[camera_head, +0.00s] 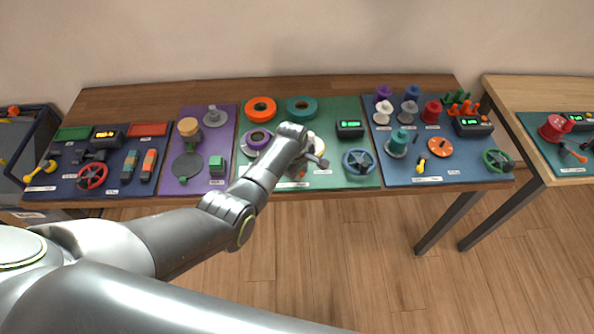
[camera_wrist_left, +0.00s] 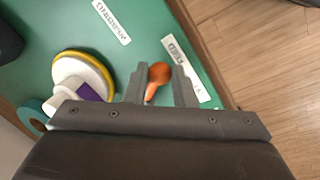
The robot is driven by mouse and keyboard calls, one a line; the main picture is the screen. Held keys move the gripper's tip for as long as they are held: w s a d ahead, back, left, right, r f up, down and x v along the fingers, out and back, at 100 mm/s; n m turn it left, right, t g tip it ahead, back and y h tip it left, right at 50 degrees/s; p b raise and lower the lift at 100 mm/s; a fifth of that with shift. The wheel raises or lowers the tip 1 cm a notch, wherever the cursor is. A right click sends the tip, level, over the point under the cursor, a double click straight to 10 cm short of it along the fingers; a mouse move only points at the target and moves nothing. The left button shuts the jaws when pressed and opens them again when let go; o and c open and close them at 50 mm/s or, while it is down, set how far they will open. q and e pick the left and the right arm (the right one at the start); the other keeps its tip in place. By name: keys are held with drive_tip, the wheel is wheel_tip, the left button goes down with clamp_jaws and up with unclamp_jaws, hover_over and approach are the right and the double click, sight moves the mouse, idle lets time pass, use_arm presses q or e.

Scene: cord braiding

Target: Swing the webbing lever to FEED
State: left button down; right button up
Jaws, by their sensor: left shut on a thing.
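The webbing lever (camera_wrist_left: 159,73) shows in the left wrist view as an orange round knob on a short orange stem, over the green mat. My left gripper (camera_wrist_left: 160,84) has one finger on each side of it and is shut on it. A white label reading FEED (camera_wrist_left: 178,57) lies beside the knob, partly hidden by a finger. Another white label (camera_wrist_left: 112,20) lies farther off on the mat. In the head view my left gripper (camera_head: 312,162) is over the front of the green mat (camera_head: 334,178), and my wrist hides much of the lever. My right gripper is out of view.
A white and yellow spool (camera_wrist_left: 82,72) stands close to the gripper. Orange (camera_head: 261,108) and teal (camera_head: 301,107) rolls lie behind. The table's front edge is near.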

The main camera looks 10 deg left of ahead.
use_arm(q)
drive_tip(key=shift+w+d+r+n, duration=0.15)
drive_tip(key=shift+w+n, duration=0.1)
drive_tip(key=shift+n, duration=0.15)
drive_tip(key=c, duration=1.2)
unclamp_jaws()
drive_tip(key=shift+c, duration=0.2)
drive_tip(key=shift+s, duration=0.1)
drive_tip(key=shift+r, duration=0.45)
drive_tip(key=s+a+r, duration=0.1)
drive_tip(key=s+r, duration=0.2)
drive_tip(key=r, duration=1.3)
drive_tip(key=shift+a, duration=0.1)
